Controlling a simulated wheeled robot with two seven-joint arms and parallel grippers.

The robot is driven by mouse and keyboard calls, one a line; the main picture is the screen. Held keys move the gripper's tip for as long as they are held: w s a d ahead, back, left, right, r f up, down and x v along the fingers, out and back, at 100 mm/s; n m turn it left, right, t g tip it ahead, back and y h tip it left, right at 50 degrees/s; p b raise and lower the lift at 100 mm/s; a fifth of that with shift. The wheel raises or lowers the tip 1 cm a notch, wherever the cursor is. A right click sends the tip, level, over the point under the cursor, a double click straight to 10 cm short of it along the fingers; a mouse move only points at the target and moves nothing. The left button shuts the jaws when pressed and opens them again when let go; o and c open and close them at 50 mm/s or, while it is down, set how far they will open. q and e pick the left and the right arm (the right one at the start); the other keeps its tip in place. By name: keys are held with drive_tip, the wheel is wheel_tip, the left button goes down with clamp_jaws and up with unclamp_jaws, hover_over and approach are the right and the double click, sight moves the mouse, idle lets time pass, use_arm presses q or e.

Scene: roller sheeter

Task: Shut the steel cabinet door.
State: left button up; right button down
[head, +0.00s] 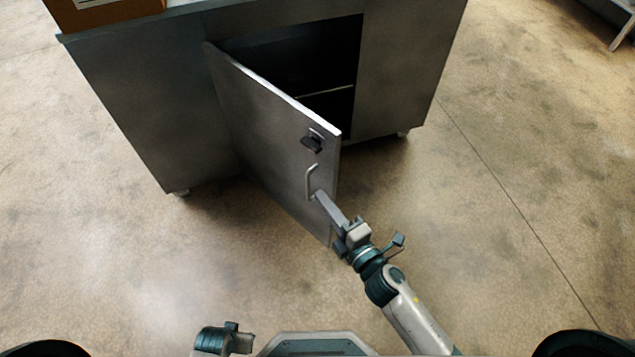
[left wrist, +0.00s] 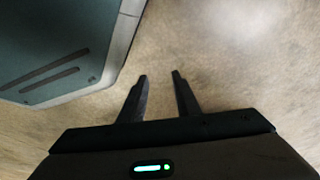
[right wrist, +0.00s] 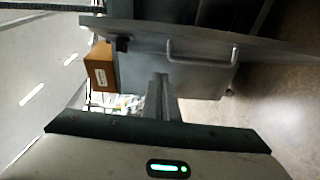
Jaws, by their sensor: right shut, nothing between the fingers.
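The steel cabinet (head: 140,105) stands ahead in the head view, with its door (head: 262,128) swung out toward me and the dark inside showing. The door has a bar handle (head: 309,180) and a dark latch (head: 313,140) near its free edge. My right gripper (head: 317,194) is shut and empty, its tips by the lower end of the handle; I cannot tell whether they touch. In the right wrist view the shut fingers (right wrist: 160,78) point at the door just below the handle (right wrist: 200,55). My left gripper (left wrist: 162,75) is open and empty over bare floor, away from the door.
A cardboard box (head: 105,10) sits on top of the cabinet at the left. A shelf edge (head: 347,88) shows inside the opening. Another metal piece of furniture (head: 622,30) stands at the far right. The floor around the door is clear.

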sight(313, 170)
use_arm(q)
drive_tip(key=shift+d+r, duration=0.1)
use_arm(e)
drive_tip(key=shift+s+a+r+n, duration=0.1)
drive_tip(key=shift+r+n, duration=0.05)
drive_tip(key=shift+r, duration=0.25)
drive_tip(key=shift+s+a+r+n, duration=0.1)
drive_tip(key=shift+r+n, duration=0.05)
drive_tip(key=shift+r, duration=0.2)
drive_tip(key=shift+w, duration=0.1)
